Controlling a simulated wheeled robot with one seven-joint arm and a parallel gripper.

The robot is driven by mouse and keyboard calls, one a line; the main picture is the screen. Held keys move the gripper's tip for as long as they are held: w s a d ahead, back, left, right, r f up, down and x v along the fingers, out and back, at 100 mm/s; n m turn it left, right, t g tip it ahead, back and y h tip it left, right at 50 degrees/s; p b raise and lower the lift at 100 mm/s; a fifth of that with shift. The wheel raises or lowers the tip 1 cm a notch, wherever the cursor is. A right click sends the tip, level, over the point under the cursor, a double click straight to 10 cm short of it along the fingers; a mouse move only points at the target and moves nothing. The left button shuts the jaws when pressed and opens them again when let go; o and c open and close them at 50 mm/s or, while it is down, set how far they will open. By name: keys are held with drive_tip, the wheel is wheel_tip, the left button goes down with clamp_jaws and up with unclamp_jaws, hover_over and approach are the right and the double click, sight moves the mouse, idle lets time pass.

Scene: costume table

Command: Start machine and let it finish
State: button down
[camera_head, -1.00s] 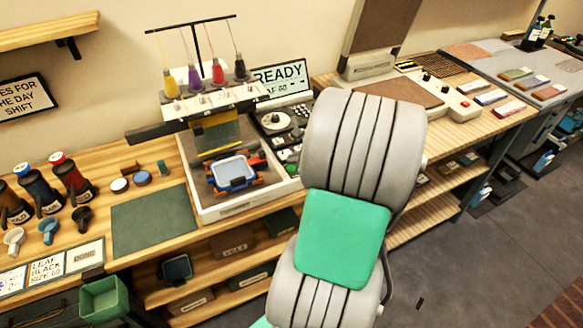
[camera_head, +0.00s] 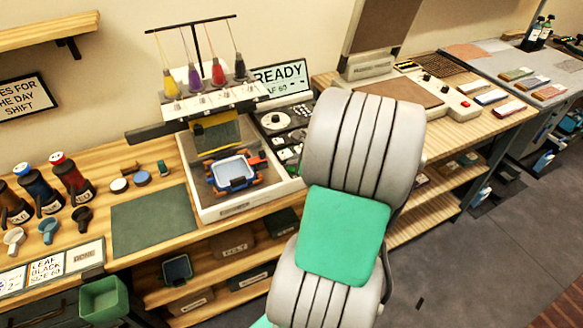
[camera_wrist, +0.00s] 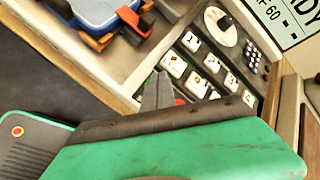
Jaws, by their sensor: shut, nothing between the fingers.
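The embroidery machine (camera_head: 215,135) stands on the wooden bench, with yellow, purple, red and black thread cones on top. A blue-rimmed hoop (camera_head: 233,172) with pale cloth sits on its bed, held between orange clips; part of it shows in the wrist view (camera_wrist: 92,10). The screen (camera_head: 280,77) reads "READY". The control panel (camera_head: 285,128) has a dial and white keys, partly hidden by my arm; its keys (camera_wrist: 195,62) show in the wrist view. My gripper (camera_wrist: 157,88) is shut and empty, its grey tip over the panel's near edge, next to a small red part (camera_wrist: 180,101). Contact is unclear.
A green mat (camera_head: 153,222), dark bottles (camera_head: 70,180) and small pots lie left of the machine. A green bin (camera_head: 104,298) is at the front left. A heat press (camera_head: 405,95) stands to the right. Shelves with boxes run below the bench.

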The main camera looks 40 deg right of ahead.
drive_tip(key=shift+f, duration=0.4)
idle(0.4)
drive_tip(key=shift+r+p, duration=0.8)
drive_tip(key=shift+r, duration=0.05)
wheel_tip(320, 180, up, 5)
drive_tip(key=p, duration=0.5)
drive_tip(key=shift+r, duration=0.1)
